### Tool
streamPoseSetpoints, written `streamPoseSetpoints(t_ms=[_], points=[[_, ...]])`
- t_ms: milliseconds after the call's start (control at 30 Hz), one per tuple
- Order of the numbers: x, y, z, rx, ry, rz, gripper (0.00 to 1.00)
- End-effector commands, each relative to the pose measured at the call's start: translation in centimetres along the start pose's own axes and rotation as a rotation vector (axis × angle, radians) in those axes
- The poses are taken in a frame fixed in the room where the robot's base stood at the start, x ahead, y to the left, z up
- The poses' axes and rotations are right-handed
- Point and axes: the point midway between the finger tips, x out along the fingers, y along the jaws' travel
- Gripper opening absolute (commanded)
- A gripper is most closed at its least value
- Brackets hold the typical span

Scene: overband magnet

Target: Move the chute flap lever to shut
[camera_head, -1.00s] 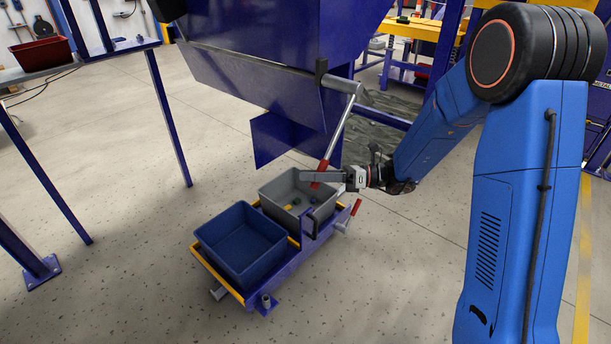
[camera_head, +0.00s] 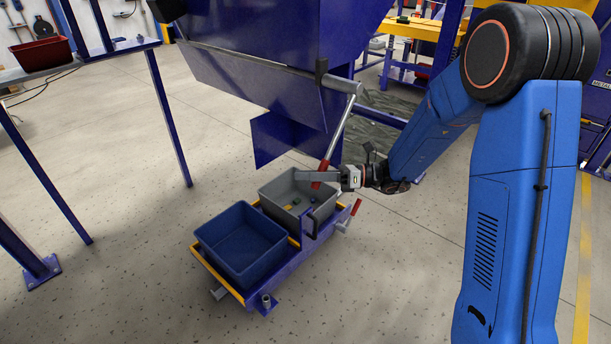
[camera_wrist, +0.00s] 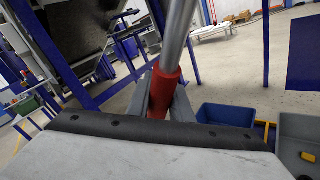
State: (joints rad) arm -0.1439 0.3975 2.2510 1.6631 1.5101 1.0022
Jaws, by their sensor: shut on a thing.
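The chute flap lever (camera_head: 341,128) is a grey rod that hangs from the pivot bar below the blue chute (camera_head: 270,45). It slants down to a red grip. My gripper (camera_head: 319,178) is shut on the red grip, just above the grey bin. In the wrist view the red grip (camera_wrist: 163,92) sits between the fingers, with the grey rod rising from it. The flap (camera_head: 240,78) is the blue plate under the pivot bar. Part of the red grip is hidden by my fingers.
A grey bin (camera_head: 268,197) with small pieces inside and a blue bin (camera_head: 212,244) stand on a low cart below. The cart has another red-handled lever (camera_head: 355,207). Blue frame legs stand at the left. The floor in front is clear.

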Motion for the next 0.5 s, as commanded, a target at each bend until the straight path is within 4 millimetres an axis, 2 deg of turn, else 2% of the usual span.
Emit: streamPoseSetpoints(t_ms=[267,500], points=[[-1.9,-3.0,-0.7,-0.095,0.069,-0.042,0.0],[-5.2,-7.7,-1.1,-0.255,0.183,-0.109,0.0]])
